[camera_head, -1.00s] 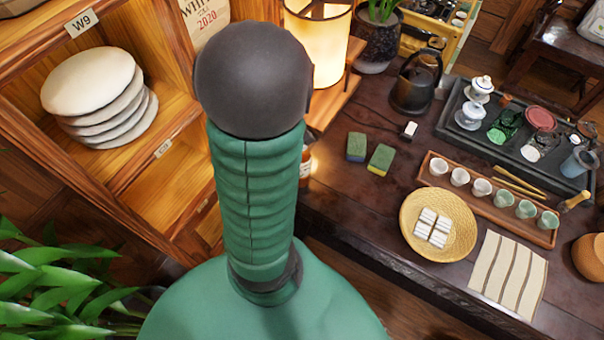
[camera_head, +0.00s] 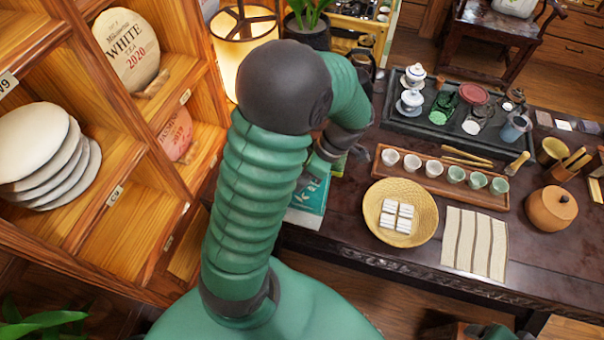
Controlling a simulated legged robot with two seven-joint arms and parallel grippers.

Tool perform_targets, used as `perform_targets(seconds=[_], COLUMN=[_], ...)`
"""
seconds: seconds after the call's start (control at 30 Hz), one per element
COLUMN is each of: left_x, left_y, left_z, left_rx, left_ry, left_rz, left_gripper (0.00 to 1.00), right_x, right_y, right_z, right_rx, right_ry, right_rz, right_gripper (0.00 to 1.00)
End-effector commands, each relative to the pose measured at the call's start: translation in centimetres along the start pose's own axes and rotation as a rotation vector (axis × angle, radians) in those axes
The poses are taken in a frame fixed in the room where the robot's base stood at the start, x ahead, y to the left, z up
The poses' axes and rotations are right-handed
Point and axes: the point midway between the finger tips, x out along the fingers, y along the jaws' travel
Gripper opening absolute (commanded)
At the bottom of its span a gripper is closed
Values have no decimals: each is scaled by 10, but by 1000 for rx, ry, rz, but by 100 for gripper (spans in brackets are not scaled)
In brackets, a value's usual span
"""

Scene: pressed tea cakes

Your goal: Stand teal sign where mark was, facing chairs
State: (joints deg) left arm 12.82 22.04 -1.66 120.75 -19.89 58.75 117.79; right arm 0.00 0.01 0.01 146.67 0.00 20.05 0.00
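My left arm reaches up the middle of the view and bends right and down over the table's left end. My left gripper (camera_head: 318,168) is at the end of it, its fingers partly hidden by the wrist. It appears shut on the teal sign (camera_head: 308,205), a teal panel with pale print, tilted at the table's front left corner. The sign's upper part is hidden. A dark wooden chair (camera_head: 478,42) stands behind the table. A bit of teal and dark shape at the bottom right edge may be my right arm; its fingers cannot be made out.
On the dark table (camera_head: 345,225) are a woven basket (camera_head: 375,230) with white pieces, a striped cloth (camera_head: 475,243), a cup tray (camera_head: 432,184), a black tea tray (camera_head: 400,120) and a round wooden pot (camera_head: 551,208). A wooden shelf (camera_head: 165,95) with tea cakes fills the left.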

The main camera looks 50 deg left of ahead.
Motion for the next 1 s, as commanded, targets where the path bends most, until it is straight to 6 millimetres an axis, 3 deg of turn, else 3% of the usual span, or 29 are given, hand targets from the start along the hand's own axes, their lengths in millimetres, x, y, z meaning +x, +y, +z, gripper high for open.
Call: perform_targets(seconds=[0.1, 0.3, 0.5, 0.8, 1.0], left_x=[-1, 0, 30, 33, 32], left_y=[29, 54, 60, 60, 60], left_z=[-10, -17, -4, -3, -3], left_rx=[-4, -2, -1, -1, -1], left_ry=[-2, -1, 0, 0, 0], left_rz=[-1, -1, -1, 0, 0], left_gripper=[0, 0, 0, 0, 26], right_x=[-4, -6, -4, -2, -3], right_y=[0, 0, 0, 0, 0], right_z=[-1, -1, -1, 0, -1], right_rx=[0, 0, 0, 0, 0], right_ry=[0, 0, 0, 0, 0], right_rz=[0, 0, 0, 0, 0], right_gripper=[73, 73, 73, 73, 73])
